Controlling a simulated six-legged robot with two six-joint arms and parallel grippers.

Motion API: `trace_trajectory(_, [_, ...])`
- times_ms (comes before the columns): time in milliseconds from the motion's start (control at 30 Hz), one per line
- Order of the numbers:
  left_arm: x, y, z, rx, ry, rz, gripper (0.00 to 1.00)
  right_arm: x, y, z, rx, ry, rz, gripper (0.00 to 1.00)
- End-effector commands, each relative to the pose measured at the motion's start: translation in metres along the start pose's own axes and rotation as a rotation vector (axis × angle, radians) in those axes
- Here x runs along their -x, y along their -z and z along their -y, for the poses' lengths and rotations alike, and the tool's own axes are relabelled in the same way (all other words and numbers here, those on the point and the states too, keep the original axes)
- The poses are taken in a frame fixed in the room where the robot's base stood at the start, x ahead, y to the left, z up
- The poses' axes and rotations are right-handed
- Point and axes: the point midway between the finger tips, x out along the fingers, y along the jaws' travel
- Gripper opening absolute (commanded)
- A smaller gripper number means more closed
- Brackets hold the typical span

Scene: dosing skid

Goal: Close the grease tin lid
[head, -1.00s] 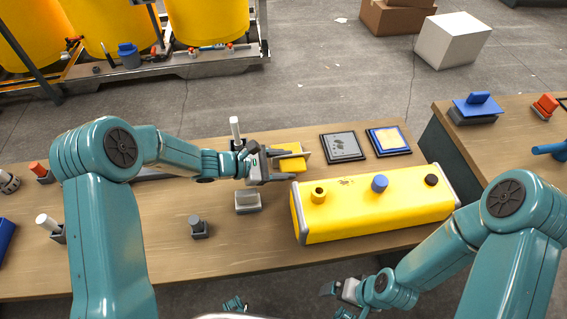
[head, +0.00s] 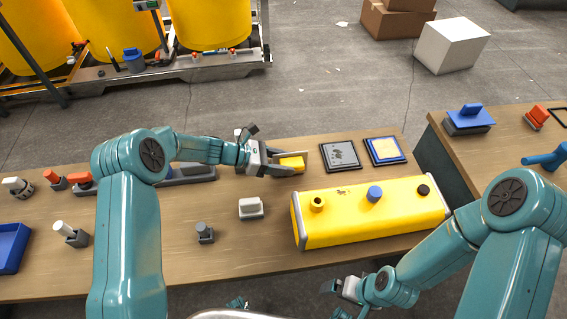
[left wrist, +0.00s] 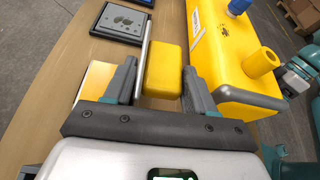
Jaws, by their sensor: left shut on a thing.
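My left gripper (head: 285,163) points right above the back of the wooden table. It is shut on a yellow block (left wrist: 165,70), seen between its fingers in the left wrist view and as a small yellow shape (head: 292,164) in the head view. A thin pale plate (left wrist: 146,45), which looks like the grease tin's raised lid, stands on edge along the block's left side. A yellow piece with a pale edge (left wrist: 97,80), perhaps the tin body, shows beyond the left finger, partly hidden. My right gripper (head: 345,289) hangs low at the front; its jaws are unclear.
A long yellow tank (head: 370,212) with knobs lies to the right of my left gripper. A grey pad (head: 341,155) and a blue-framed pad (head: 386,151) lie behind it.

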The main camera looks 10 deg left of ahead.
Motion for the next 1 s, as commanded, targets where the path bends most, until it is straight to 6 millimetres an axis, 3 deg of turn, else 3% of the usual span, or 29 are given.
trace_trajectory(300, [0.0005, 0.0005, -0.0072, 0.097, 0.040, -0.002, 0.00, 0.0006, -0.0001, 0.0002, 0.000, 0.000, 0.000, 1.00])
trace_trajectory(767, [0.0009, -0.0003, -0.0085, 0.109, 0.043, -0.001, 0.00, 0.0006, -0.0001, 0.0002, 0.000, 0.000, 0.000, 1.00])
trace_trajectory(800, [0.0009, -0.0003, -0.0085, 0.108, 0.043, -0.001, 0.65, 0.0006, -0.0001, 0.0002, 0.000, 0.000, 0.000, 1.00])
trace_trajectory(833, [0.0009, -0.0004, -0.0085, 0.108, 0.043, -0.001, 0.70, 0.0006, 0.0000, 0.0002, 0.000, 0.000, 0.000, 1.00])
trace_trajectory(1000, [0.0009, -0.0013, -0.0087, 0.107, 0.043, 0.000, 0.70, 0.0007, 0.0000, 0.0002, 0.000, 0.000, 0.000, 1.00])
